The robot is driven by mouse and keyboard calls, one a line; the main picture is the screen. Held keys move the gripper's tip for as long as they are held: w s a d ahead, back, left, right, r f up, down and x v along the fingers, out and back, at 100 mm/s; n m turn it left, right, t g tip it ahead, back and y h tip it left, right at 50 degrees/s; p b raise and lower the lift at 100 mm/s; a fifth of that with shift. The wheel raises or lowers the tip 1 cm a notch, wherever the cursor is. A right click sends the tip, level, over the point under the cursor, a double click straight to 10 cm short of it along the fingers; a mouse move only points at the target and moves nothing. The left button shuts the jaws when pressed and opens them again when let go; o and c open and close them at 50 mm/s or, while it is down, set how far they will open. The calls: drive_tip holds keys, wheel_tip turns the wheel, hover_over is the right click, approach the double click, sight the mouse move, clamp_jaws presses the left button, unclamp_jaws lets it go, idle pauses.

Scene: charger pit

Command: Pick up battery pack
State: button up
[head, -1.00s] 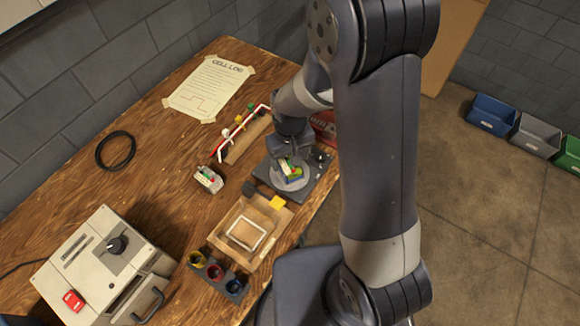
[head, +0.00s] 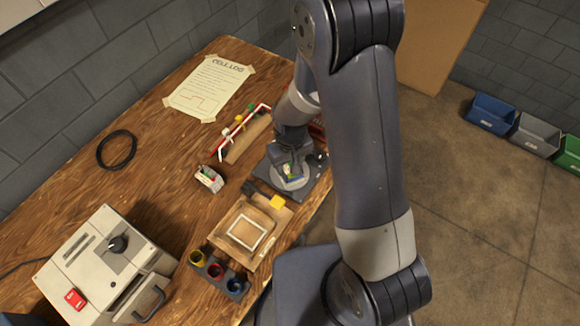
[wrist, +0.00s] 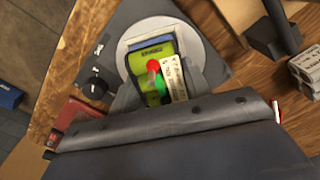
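The battery pack (wrist: 151,62), with blue, yellow-green, white, red and green parts, lies on a round grey plate (wrist: 192,38) on a dark base. In the head view the pack (head: 291,173) is mostly hidden by my gripper (head: 289,158), which is right above it. In the wrist view my gripper (wrist: 170,88) reaches over the near end of the pack, with a grey finger low on each side. The fingers look apart, and I see no clear grip on the pack.
A small grey-white unit (head: 209,178) lies left of the base. A wooden tray (head: 231,213), coloured cups (head: 215,272) and a grey machine (head: 103,262) stand nearer. A black knob (wrist: 95,88) sits on the base.

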drive_tip(key=c, duration=0.8)
drive_tip(key=shift+r, duration=0.15)
